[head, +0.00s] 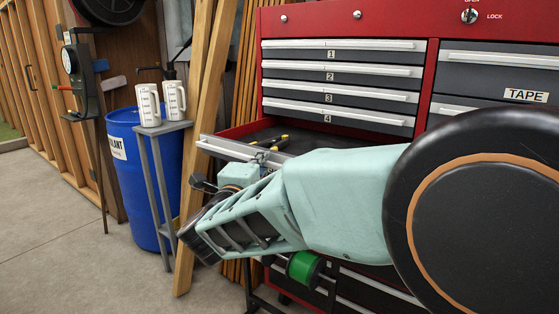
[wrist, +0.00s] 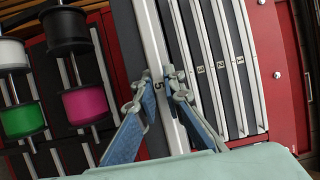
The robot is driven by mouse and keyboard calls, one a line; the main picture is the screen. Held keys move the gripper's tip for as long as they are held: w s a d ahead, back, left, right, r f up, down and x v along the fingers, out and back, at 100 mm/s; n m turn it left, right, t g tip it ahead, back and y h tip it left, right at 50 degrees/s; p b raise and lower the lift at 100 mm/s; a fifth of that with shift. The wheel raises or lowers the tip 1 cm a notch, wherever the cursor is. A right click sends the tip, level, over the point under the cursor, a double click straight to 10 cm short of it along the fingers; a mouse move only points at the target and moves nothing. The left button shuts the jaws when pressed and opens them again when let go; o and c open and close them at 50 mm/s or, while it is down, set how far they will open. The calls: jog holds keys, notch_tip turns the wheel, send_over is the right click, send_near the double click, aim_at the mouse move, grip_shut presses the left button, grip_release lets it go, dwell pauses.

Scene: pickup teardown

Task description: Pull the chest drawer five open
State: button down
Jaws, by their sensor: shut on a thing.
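The red tool chest (head: 432,85) fills the right of the head view. Its drawer five (head: 232,147) is pulled out, with its silver front edge ahead of the closed drawers and its dark inside showing. My gripper (wrist: 164,80) is shut on the silver handle (wrist: 151,38) of this drawer, one finger on each side. In the head view my arm covers much of the drawer front and the fingertips.
Yellow-handled tools (head: 268,141) lie in drawer five. Drawers one to four are closed above it. A wooden post (head: 205,110), a small stand with two white jugs (head: 148,104) and a blue barrel (head: 127,165) stand to the left. Spools (wrist: 84,104) hang below the drawer.

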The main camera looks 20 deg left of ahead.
jog(key=shift+s+a, duration=0.35)
jog(key=shift+s, duration=0.55)
jog(key=c, duration=2.3)
grip_release()
jog(key=s, duration=1.2)
jog(key=shift+d, duration=0.3)
